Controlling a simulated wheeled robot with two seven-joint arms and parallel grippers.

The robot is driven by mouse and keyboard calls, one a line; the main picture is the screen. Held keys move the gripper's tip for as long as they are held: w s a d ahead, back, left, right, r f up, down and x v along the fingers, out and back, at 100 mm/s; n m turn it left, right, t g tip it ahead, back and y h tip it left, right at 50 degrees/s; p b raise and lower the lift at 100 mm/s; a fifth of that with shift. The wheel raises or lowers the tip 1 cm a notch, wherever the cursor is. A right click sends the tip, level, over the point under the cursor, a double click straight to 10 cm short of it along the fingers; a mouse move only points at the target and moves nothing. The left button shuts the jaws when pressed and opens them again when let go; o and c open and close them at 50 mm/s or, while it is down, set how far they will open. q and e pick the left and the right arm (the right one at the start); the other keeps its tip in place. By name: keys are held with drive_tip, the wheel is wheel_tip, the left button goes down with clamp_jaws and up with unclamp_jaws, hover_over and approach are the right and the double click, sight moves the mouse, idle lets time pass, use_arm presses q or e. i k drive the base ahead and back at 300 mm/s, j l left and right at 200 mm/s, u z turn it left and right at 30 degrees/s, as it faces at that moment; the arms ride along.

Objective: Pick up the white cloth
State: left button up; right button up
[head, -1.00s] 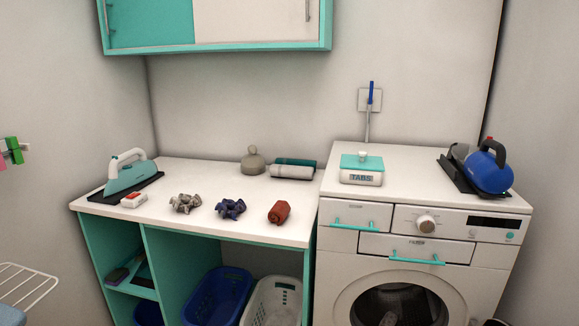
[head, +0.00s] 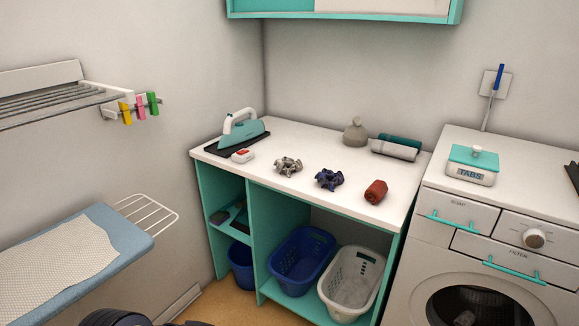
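A crumpled off-white to grey cloth (head: 288,166) lies on the white countertop (head: 330,205), near its left front part, and looks like the white cloth. A crumpled dark blue cloth (head: 329,180) lies to its right, and a rolled red-brown cloth (head: 376,191) lies further right. The three lie apart from each other. Neither of my grippers is in view. A dark rounded shape shows at the bottom edge, and I cannot tell what part it is.
An iron (head: 241,129) and a small red-and-white box (head: 243,156) are left of the cloth. Below are a blue basket (head: 300,262) and a white basket (head: 350,283). An ironing board (head: 125,235) stands at left, a washing machine (head: 490,270) at right.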

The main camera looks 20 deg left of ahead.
sight(287, 165)
drive_tip(key=i+j+u, duration=0.2)
drive_tip(key=u, duration=0.15)
drive_tip(key=i+j+u, duration=0.1)
drive_tip(key=i+u, duration=0.25)
drive_tip(key=i+j+u, duration=0.1)
drive_tip(key=u, duration=0.25)
drive_tip(key=i, duration=0.05)
